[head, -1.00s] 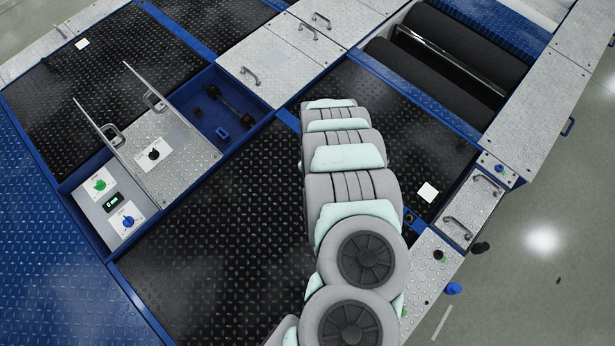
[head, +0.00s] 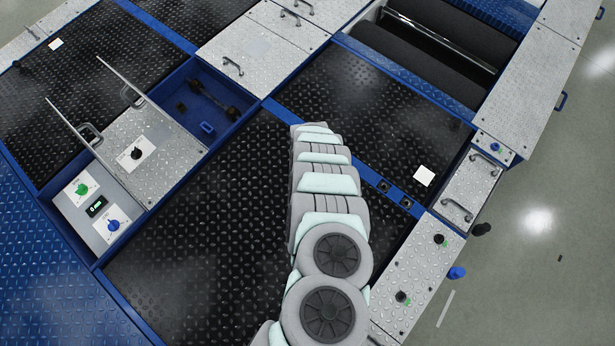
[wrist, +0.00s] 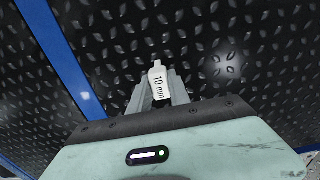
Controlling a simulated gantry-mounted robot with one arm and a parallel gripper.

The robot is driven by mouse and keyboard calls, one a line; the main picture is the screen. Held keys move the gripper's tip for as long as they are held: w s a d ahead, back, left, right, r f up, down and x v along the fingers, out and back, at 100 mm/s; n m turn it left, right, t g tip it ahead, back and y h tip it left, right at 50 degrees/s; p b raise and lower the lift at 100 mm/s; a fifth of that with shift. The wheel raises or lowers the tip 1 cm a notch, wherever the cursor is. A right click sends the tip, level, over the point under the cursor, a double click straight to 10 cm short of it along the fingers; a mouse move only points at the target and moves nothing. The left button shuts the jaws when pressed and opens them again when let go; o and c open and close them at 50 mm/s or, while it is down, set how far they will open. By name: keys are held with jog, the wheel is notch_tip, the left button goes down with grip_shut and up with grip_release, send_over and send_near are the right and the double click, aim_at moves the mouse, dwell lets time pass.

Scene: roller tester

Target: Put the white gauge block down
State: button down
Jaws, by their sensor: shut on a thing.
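The white gauge block (wrist: 158,80), marked "10 mm", stands between the jaws of my gripper (wrist: 157,92) in the wrist view. The gripper is shut on it. Black tread plate shows behind and around the block. I cannot tell how high the block is above the plate. In the head view my arm hides both the gripper and the block. The arm reaches over the black tread plates near the middle.
An open blue bay (head: 207,105) with a small blue piece (head: 208,127) lies left of the arm. Raised metal lids (head: 85,140) stand beside a control panel (head: 97,207). Dark rollers (head: 440,50) lie at upper right.

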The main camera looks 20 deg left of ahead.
jog(key=shift+w, duration=0.15)
jog(key=c, duration=1.2)
grip_release()
jog(key=shift+f, duration=0.1)
